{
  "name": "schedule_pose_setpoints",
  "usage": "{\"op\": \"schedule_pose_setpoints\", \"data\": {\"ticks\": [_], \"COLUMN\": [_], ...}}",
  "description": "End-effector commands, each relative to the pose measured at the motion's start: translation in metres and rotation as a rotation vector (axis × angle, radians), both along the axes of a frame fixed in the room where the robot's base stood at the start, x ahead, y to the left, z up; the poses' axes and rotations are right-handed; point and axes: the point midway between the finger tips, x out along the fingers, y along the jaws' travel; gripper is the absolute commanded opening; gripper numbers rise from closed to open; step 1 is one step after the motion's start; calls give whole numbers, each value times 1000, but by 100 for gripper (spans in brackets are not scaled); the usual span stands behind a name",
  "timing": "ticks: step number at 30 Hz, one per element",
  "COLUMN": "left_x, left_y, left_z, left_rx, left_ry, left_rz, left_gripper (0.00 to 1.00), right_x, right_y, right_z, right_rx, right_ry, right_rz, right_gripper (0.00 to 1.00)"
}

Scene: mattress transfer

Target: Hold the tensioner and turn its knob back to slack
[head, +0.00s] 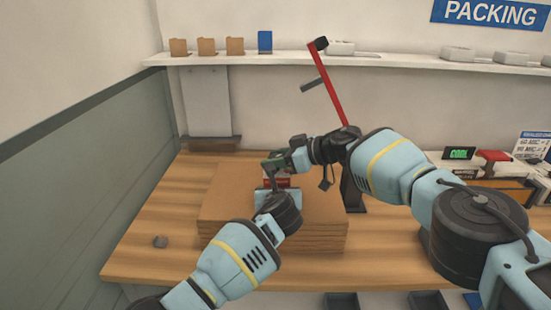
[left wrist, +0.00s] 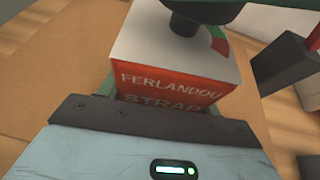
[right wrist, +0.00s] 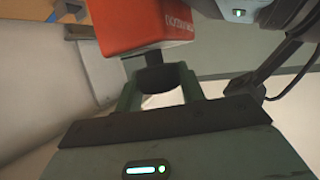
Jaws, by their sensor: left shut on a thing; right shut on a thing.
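The tensioner (head: 279,183) is a small red box on the brown stack, partly hidden by my grippers. In the left wrist view it has a white top (left wrist: 150,42), a red face lettered "FERLANDOU STRAP" (left wrist: 170,87), a black knob (left wrist: 187,27) and a green-and-red dial (left wrist: 217,38). My left gripper (head: 277,189) is shut on the box from the front. My right gripper (head: 275,165) is shut on the knob from above. In the right wrist view the dark knob (right wrist: 157,79) sits between its green fingers, beside the red body (right wrist: 128,22).
The brown cardboard stack (head: 325,228) lies on the wooden table (head: 140,240). A red bar (head: 327,88) on a dark stand (head: 353,188) rises behind my right arm. A shelf (head: 400,61) runs along the wall.

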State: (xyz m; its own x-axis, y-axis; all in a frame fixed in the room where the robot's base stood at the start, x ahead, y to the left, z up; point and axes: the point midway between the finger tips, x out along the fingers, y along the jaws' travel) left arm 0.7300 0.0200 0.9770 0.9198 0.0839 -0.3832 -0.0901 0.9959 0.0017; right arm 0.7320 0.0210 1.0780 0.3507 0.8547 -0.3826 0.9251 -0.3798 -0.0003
Motion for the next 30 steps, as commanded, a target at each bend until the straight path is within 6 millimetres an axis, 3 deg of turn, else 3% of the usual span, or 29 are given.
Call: {"op": "schedule_pose_setpoints", "data": {"ticks": [2, 3, 8, 19, 30], "left_x": [0, 0, 1, 1, 1], "left_y": [-1, -1, -1, 0, 0], "left_z": [4, 4, 4, 4, 5], "left_rx": [-4, -3, -3, -3, -3], "left_ry": [-6, -6, -6, -7, -7], "left_rz": [-3, -2, -2, -1, -1], "left_gripper": [8, 8, 8, 8, 8], "right_x": [2, 2, 1, 0, -8], "right_y": [-2, -2, -1, -3, -23], "right_z": [2, 2, 2, 2, 11], "right_rx": [1, 1, 1, 0, 1], "right_ry": [-2, -2, -2, 0, -1], "right_rz": [-7, -7, -5, -2, -2], "right_gripper": [16, 41, 60, 60, 60]}}
